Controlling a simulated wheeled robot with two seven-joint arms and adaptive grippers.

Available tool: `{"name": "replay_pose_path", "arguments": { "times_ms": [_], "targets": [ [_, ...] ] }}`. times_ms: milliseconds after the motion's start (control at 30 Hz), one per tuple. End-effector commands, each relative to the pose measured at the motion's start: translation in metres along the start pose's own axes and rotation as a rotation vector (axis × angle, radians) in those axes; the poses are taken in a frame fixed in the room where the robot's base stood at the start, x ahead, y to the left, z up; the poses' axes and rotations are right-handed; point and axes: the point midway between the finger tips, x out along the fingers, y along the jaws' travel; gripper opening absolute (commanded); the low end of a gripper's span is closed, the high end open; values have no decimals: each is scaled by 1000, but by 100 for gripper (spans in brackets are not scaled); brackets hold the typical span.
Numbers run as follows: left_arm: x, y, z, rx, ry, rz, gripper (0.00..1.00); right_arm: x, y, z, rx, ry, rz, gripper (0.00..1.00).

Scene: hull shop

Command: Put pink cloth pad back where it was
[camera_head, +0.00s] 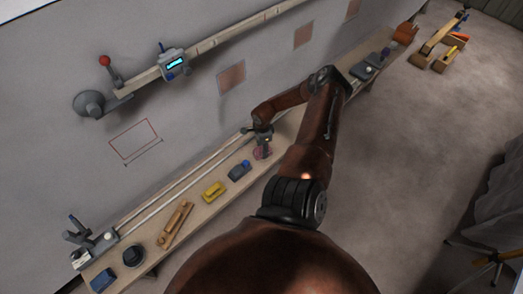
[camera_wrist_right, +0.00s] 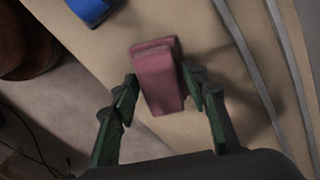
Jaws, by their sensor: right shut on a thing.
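The pink cloth pad (camera_wrist_right: 158,78) is between the two green fingers of my right gripper (camera_wrist_right: 160,100) in the right wrist view. The gripper is shut on it, over the pale wooden bench top. In the head view my right gripper (camera_head: 263,140) reaches down at the middle of the bench, and the pink pad (camera_head: 262,153) shows just below it. I cannot tell whether the pad touches the bench. My left gripper is not in either view.
On the long bench (camera_head: 207,217), a blue block (camera_head: 239,170), a yellow block (camera_head: 214,191) and a wooden tool (camera_head: 175,224) lie left of the pad. Rails (camera_head: 190,184) run along the wall side. A red-outlined rectangle (camera_head: 134,139) is on the wall. Bare bench shows between the blocks.

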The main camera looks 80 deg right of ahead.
Motion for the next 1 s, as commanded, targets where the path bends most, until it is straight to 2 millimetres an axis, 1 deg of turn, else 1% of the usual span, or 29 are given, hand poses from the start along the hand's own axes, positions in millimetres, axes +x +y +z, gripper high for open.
{"name": "replay_pose_path", "arguments": {
  "times_ms": [233,267,500,733,833,933,1000],
  "targets": [
    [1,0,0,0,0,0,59,2,0,0,0,0,0,20],
    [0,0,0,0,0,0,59,1,0,0,0,0,0,43],
    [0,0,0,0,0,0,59,0,0,0,0,0,0,59],
    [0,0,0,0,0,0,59,0,0,0,0,0,0,59],
    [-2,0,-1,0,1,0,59,-4,0,-1,0,1,-1,59],
    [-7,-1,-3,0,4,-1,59,-17,0,-1,-1,2,-1,59],
    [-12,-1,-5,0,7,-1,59,-30,0,-1,-2,2,-1,59]
  ]
}}
